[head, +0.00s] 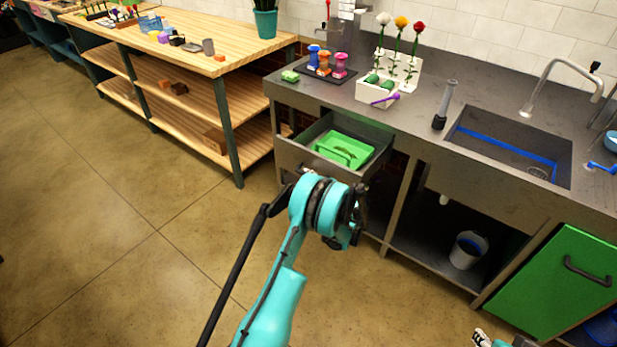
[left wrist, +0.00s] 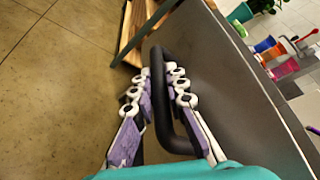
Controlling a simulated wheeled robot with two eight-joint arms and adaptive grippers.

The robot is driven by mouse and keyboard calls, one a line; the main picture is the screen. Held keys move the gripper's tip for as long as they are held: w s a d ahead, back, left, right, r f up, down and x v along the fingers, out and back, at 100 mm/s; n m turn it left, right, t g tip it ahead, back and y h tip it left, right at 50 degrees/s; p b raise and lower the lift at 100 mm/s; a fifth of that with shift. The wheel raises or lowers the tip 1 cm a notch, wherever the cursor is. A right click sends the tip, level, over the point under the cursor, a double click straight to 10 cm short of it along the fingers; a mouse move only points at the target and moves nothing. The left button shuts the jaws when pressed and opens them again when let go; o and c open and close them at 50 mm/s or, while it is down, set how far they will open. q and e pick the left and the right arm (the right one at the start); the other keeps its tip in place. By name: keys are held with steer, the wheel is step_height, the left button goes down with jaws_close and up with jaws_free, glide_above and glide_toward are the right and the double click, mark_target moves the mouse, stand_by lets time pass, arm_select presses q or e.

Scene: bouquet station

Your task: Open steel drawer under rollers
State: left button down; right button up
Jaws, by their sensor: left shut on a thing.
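The steel drawer (head: 294,158) under the steel counter is pulled out, with a green tray (head: 345,150) showing inside it. The blue, orange and pink rollers (head: 325,63) stand on a dark mat on the counter above. In the left wrist view, my left gripper (left wrist: 160,88) is shut on the drawer's black bar handle (left wrist: 174,125), with fingers on both sides of it. In the head view my teal wrist hides the handle and the fingertips. Part of my right gripper (head: 482,338) shows at the bottom edge; its jaw state is unclear.
A wooden shelf table (head: 240,65) stands left of the counter. The floor (head: 130,220) at left is clear.

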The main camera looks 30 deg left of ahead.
arm_select(q)
steer(key=c, duration=1.5)
jaws_free()
steer(key=shift+c, duration=0.2)
steer(key=v, duration=1.2)
